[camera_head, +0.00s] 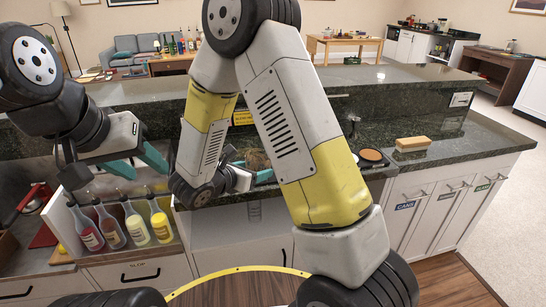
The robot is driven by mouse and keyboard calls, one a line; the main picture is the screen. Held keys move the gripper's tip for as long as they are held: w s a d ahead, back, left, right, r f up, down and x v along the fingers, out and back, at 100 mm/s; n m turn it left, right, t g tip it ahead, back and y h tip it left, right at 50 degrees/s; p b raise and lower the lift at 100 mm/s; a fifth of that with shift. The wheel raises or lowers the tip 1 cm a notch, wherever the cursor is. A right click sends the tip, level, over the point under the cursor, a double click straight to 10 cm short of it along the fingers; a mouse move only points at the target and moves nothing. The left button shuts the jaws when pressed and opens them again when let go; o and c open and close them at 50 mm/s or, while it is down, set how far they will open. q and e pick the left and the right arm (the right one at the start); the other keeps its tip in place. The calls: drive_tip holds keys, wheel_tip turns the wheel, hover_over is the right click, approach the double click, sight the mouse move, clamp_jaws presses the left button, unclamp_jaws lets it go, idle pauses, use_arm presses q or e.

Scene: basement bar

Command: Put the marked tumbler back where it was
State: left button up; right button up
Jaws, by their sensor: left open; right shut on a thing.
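My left gripper (141,163) is open, with its teal fingers above the bottle rack at the left of the counter. My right gripper (246,176) is low over the front edge of the dark counter, partly behind my own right arm. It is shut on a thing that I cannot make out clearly. A rounded brown object (257,160) shows beside its teal fingers; I cannot tell whether it is held. I cannot pick out the marked tumbler or any mark on it.
Several bottles (111,228) stand in a white rack below my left gripper. A tan sponge-like block (412,144) and a dark round dish with orange contents (372,156) lie on the right counter (455,150). A raised dark ledge (400,90) runs behind. Counter right of the block is clear.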

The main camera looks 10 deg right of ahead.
drive_tip(key=w+d, duration=0.3)
drive_tip(key=w+d+f, duration=0.1)
drive_tip(key=w+d, duration=0.2)
drive_tip(key=w, duration=0.1)
drive_tip(key=w+d, duration=0.3)
drive_tip(key=w, duration=0.1)
drive_tip(key=shift+w+f, duration=0.1)
drive_tip(key=shift+f, duration=0.1)
drive_tip(key=f, duration=0.2)
drive_tip(key=shift+w+d+f, duration=0.35)
drive_tip(key=shift+f, duration=0.4)
drive_tip(key=shift+f, duration=0.15)
drive_tip(key=o, duration=1.8)
drive_tip(key=shift+c, duration=0.2)
